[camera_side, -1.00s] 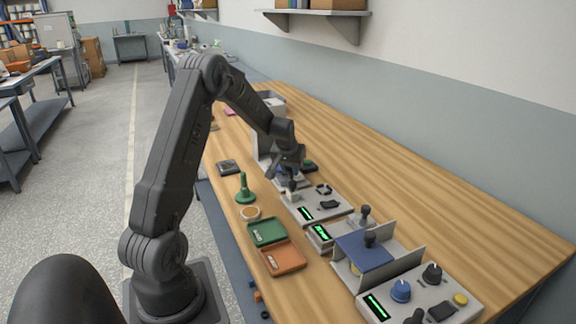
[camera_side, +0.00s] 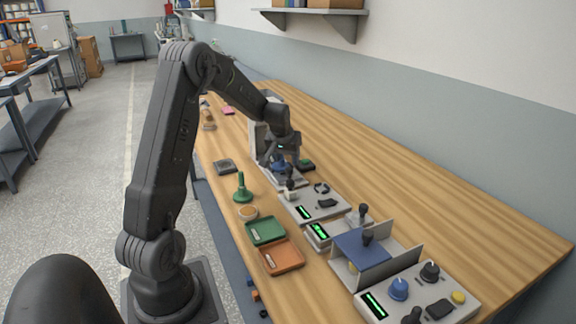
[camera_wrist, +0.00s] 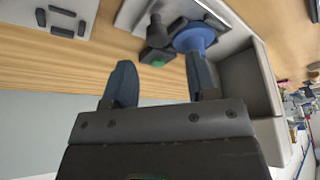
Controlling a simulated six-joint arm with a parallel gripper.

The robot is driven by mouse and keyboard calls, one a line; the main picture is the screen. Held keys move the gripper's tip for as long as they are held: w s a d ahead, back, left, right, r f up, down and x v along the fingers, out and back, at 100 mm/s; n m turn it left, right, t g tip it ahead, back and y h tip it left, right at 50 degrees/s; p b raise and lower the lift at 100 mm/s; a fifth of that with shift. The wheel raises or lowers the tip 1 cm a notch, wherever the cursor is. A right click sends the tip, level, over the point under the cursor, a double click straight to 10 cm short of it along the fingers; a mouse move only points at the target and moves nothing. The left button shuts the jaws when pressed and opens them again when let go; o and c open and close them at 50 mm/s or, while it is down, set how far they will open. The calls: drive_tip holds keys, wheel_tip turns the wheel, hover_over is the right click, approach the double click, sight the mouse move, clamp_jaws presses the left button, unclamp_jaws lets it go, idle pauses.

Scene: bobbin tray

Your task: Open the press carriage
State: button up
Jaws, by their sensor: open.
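I cannot tell for sure which part is the press carriage. Farther back, a blue round part (camera_wrist: 193,37) sits on a light base beside a grey open-fronted box (camera_wrist: 250,82); the blue part also shows in the side view (camera_side: 279,162). My gripper (camera_wrist: 163,82) is open and empty, its fingers spread close to the blue part. In the side view my gripper (camera_side: 281,152) hangs over that back station and partly hides it.
A black block with a green top (camera_wrist: 155,56) stands beside the blue part. A grey console (camera_side: 318,205), a panel with knobs (camera_side: 420,290), a green tray (camera_side: 266,232), an orange tray (camera_side: 283,257) and a green spindle (camera_side: 242,187) are nearer. The bench's right side is clear.

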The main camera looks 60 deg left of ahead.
drive_tip(key=v, duration=0.9)
drive_tip(key=s+d+r+m+t+h, duration=0.1)
drive_tip(key=s+d+r+m, duration=0.15)
drive_tip(key=d, duration=0.65)
drive_tip(key=s+d+r+m, duration=0.1)
drive_tip(key=d+r, duration=0.2)
drive_tip(key=d, duration=0.6)
drive_tip(key=s+d+m+t+h, duration=0.1)
drive_tip(key=s+d+m, duration=0.4)
drive_tip(key=s+d, duration=0.8)
drive_tip(key=shift+s+d+f+h, duration=0.35)
drive_tip(key=shift+d+h, duration=0.25)
drive_tip(key=shift+d, duration=0.65)
